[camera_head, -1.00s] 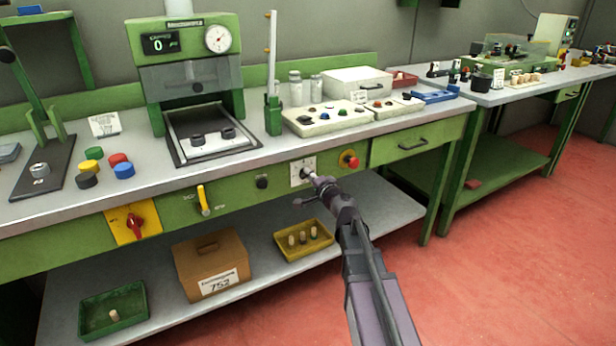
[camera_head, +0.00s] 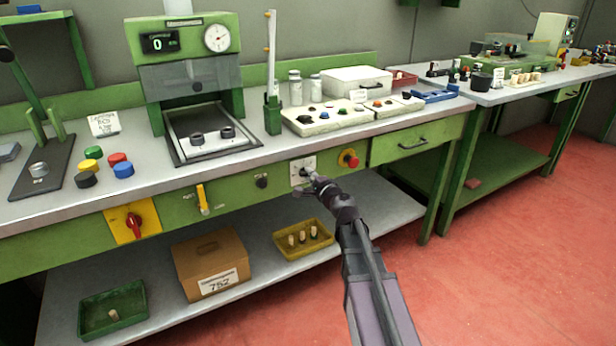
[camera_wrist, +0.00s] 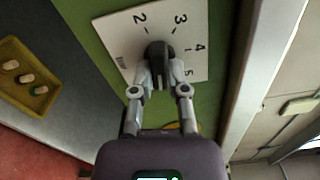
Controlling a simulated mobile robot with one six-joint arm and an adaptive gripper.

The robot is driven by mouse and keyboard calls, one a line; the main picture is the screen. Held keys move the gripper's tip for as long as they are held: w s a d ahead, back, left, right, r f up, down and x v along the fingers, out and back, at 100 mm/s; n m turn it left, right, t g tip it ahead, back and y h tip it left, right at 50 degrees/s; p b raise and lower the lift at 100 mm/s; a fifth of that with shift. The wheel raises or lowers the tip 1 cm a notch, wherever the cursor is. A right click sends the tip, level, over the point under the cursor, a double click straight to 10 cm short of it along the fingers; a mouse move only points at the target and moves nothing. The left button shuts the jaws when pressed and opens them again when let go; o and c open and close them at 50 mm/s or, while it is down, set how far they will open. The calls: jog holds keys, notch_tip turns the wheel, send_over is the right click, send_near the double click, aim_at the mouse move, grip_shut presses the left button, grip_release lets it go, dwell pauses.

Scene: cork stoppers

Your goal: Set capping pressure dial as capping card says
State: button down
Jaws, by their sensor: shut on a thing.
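The pressure dial is a black knob (camera_wrist: 158,52) on a white square plate (camera_wrist: 110,28) with numbers; 2, 3, 4 and 5 show in the wrist view. The knob's pointer setting cannot be read for sure. My gripper (camera_wrist: 160,82) is shut on the knob, one finger on each side of it. In the head view the dial plate (camera_head: 297,166) is on the green bench front, and my gripper (camera_head: 310,178) hides most of the knob. A white card (camera_head: 103,124) with small handwriting stands at the back left of the bench; its text is too small to read surely.
A red button (camera_head: 349,158) is right of the dial. A small black knob (camera_head: 262,182), a yellow lever (camera_head: 203,198) and a red rotary switch (camera_head: 134,224) are to its left. A yellow tray (camera_head: 303,252) of corks is on the shelf below.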

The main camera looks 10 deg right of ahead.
jog(key=shift+w+a+r, duration=0.1)
jog(key=shift+w+a, duration=0.2)
jog(key=shift+w, duration=0.1)
jog(key=c, duration=0.6)
grip_release()
jog(key=shift+r, duration=0.1)
jog(key=shift+c, duration=0.2)
jog(key=shift+f, duration=0.2)
jog(key=shift+s+d, duration=0.1)
jog(key=shift+s, duration=0.1)
jog(key=shift+s, duration=0.1)
jog(key=shift+s+d, duration=0.1)
jog(key=shift+s, duration=0.05)
jog(key=v, duration=1.1)
jog(key=shift+s, duration=0.2)
